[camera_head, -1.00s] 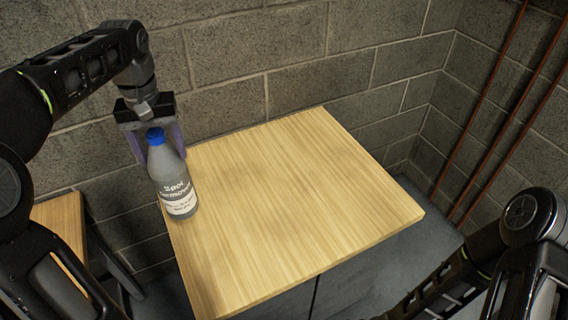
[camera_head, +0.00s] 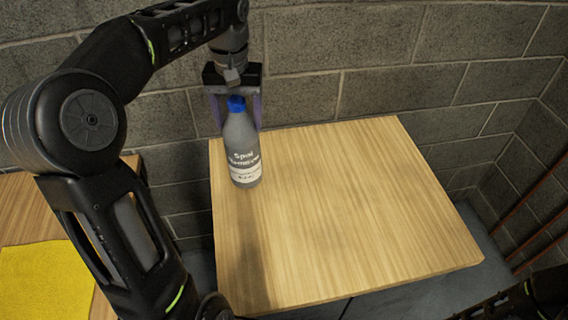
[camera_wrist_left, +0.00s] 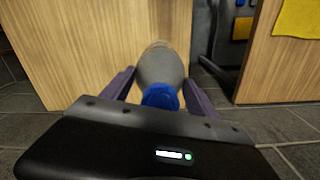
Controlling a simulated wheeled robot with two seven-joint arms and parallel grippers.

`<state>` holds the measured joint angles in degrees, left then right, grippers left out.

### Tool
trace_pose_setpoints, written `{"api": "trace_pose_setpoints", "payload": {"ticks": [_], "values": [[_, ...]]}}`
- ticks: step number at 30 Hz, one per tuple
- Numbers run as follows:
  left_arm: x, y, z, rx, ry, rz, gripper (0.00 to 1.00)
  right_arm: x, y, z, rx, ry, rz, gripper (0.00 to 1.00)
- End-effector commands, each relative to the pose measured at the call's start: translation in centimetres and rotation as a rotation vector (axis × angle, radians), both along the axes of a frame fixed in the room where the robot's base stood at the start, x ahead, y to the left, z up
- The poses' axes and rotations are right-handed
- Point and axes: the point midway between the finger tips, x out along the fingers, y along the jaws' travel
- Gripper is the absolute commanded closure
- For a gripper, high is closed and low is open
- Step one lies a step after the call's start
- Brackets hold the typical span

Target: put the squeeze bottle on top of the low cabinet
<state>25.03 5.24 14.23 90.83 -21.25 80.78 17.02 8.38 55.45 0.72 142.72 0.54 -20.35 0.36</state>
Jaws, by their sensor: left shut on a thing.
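The squeeze bottle (camera_head: 243,150) is grey with a blue cap and a white printed label. It is upright, over the left back part of the low cabinet's light wooden top (camera_head: 345,210). I cannot tell whether its base touches the wood. My left gripper (camera_head: 238,108) comes down from above and is shut on the bottle, with a finger on each side. In the left wrist view the bottle (camera_wrist_left: 160,72) sits between the two purple fingers, blue cap toward the camera. My right gripper is out of view; only dark arm parts show at lower right.
A grey block wall (camera_head: 350,60) stands behind the cabinet. The rest of the cabinet top is clear. At left is another wooden surface (camera_head: 15,215) with a yellow cloth (camera_head: 45,280). Reddish pipes (camera_head: 530,205) run along the right wall.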

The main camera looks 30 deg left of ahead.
Motion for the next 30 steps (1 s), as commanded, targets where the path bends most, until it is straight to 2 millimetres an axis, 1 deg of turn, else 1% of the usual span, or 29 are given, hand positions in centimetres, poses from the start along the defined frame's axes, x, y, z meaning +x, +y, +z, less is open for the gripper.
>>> {"api": "trace_pose_setpoints", "payload": {"ticks": [6, 7, 8, 11, 14, 25, 30], "values": [[0.0, 0.1, -3.1, 0.000, -0.001, 0.001, 1.00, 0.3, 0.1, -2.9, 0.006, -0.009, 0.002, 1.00], [0.0, 0.0, -3.5, 0.000, -0.001, 0.001, 1.00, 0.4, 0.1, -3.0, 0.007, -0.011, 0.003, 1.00], [-0.1, 0.0, -3.7, 0.000, 0.002, 0.000, 1.00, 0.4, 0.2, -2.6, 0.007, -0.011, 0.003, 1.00], [-0.1, 0.0, -5.3, 0.000, 0.002, 0.000, 1.00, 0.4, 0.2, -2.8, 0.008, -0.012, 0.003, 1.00], [0.0, 0.0, -5.9, 0.000, 0.000, 0.000, 1.00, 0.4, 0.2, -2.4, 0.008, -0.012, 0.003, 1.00], [0.0, 0.0, -6.4, 0.000, -0.001, 0.001, 1.00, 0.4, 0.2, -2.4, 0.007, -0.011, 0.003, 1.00], [0.0, 0.0, -8.5, 0.000, 0.002, 0.001, 1.00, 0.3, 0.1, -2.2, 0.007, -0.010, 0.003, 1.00]]}}
